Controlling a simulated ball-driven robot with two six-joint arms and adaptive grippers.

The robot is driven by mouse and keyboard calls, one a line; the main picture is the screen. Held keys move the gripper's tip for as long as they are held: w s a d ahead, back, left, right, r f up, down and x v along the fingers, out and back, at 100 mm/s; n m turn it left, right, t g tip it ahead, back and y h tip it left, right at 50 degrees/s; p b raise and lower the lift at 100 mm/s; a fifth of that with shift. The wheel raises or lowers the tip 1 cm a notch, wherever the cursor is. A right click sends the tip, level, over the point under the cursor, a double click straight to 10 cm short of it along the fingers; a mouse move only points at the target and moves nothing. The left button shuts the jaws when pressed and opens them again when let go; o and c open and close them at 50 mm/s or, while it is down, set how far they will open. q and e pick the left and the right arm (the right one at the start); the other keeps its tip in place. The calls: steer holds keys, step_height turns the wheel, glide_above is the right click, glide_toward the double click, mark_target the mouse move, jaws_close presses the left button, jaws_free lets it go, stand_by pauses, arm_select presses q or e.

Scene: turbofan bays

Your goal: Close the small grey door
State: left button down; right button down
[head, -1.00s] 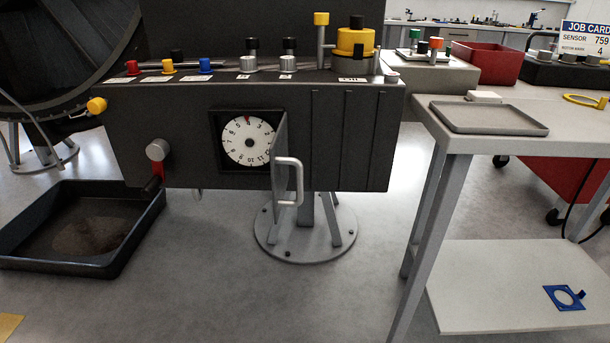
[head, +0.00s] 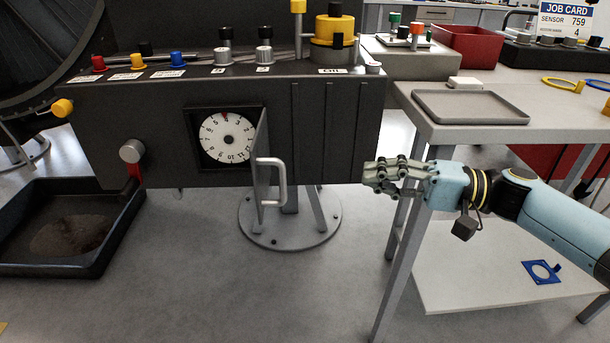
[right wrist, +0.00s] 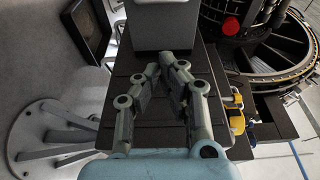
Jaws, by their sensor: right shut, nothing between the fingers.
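The small grey door (head: 262,150) stands open on the front of the dark cabinet, swung out nearly edge-on beside a white numbered dial (head: 228,138). Its pale bar handle (head: 281,182) faces right. My right gripper (head: 368,174) is to the right of the door at about handle height, apart from it, with fingers pointing left. It is shut and empty; its fingers converge in the right wrist view (right wrist: 168,68). A grey shape beyond them there may be the door, but I cannot tell. My left gripper is not in view.
The dark cabinet (head: 335,125) has knobs along its top and a grey lever knob (head: 132,151) on its front. A bench (head: 470,130) with a grey tray (head: 470,106) stands close by my right arm. A black drip tray (head: 100,240) lies at the left. Floor before the door is clear.

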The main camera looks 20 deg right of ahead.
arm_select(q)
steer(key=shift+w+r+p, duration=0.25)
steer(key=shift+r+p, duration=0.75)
arm_select(e)
steer(key=w+a, duration=0.3)
steer(key=a, duration=0.7)
steer(key=shift+a, duration=0.35)
steer(key=shift+a, duration=0.1)
